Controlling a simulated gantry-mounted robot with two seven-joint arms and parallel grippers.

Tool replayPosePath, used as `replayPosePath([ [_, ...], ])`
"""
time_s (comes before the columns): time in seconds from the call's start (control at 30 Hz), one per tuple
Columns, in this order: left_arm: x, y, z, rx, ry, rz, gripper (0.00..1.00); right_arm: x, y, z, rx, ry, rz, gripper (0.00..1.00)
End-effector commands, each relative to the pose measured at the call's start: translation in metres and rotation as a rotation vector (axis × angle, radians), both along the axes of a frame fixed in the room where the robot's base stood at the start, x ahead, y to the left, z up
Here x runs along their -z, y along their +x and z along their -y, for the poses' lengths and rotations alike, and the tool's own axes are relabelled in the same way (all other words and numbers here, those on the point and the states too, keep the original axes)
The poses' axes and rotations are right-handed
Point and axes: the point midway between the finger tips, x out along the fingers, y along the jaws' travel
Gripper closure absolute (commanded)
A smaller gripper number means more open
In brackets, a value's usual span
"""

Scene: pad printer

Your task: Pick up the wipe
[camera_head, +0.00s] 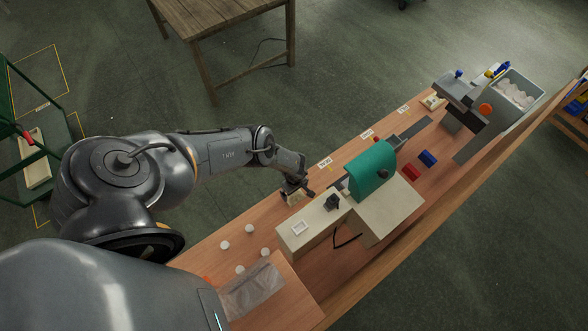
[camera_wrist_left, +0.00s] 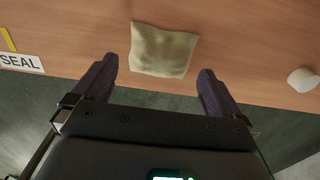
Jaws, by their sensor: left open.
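The wipe is a beige, slightly creased square cloth (camera_wrist_left: 163,46) lying on the wooden bench top, seen in the left wrist view. My left gripper (camera_wrist_left: 158,70) is open, with one dark finger on each side of the wipe's near edge in that picture. The jaws hold nothing. In the head view my left gripper (camera_head: 298,187) is low over the bench edge, beside the machine, and a small part of the beige wipe (camera_head: 292,198) shows under it. Whether the fingers touch the bench is not clear. My right gripper is not in view.
A SEAL label (camera_wrist_left: 22,62) and a white round cap (camera_wrist_left: 303,80) flank the wipe. The cream machine (camera_head: 322,218) with a green cover (camera_head: 371,170) stands close to my left gripper. Several white caps (camera_head: 250,228) and a clear bag (camera_head: 252,291) lie nearer on the bench.

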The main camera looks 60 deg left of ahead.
Motion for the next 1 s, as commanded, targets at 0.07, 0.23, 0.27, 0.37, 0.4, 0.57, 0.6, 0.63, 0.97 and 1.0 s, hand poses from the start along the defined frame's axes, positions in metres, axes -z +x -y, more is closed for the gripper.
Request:
replayPosePath([
  [0.07, 0.014, -0.002, 0.001, 0.001, 0.000, -0.002, 0.00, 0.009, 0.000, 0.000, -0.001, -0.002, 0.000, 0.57],
  [0.23, 0.033, -0.001, 0.000, 0.000, 0.000, 0.000, 0.00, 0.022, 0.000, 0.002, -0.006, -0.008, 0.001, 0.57],
  [0.27, 0.034, -0.001, 0.000, 0.000, 0.000, 0.000, 0.00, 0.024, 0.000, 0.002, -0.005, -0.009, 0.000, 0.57],
  [0.37, 0.036, -0.001, 0.000, 0.000, -0.001, 0.000, 0.00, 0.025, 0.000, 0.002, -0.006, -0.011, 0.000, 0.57],
  [0.4, 0.036, -0.001, 0.000, 0.000, -0.001, 0.000, 0.00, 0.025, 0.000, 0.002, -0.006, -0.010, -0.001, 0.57],
  [0.57, 0.036, -0.001, 0.000, 0.000, -0.001, 0.000, 0.00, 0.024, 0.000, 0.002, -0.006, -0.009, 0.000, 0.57],
  [0.6, 0.036, -0.001, 0.000, 0.000, -0.001, 0.000, 0.00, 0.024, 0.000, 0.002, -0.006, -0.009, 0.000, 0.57],
  [0.63, 0.036, -0.001, 0.000, 0.000, -0.001, 0.000, 0.03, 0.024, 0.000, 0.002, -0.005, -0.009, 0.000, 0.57],
  [0.97, 0.035, -0.001, 0.000, 0.000, -0.001, 0.000, 0.46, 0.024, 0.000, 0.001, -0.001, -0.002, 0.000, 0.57],
  [1.0, 0.035, -0.001, 0.000, 0.000, -0.001, 0.000, 0.46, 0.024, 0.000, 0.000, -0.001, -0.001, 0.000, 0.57],
])
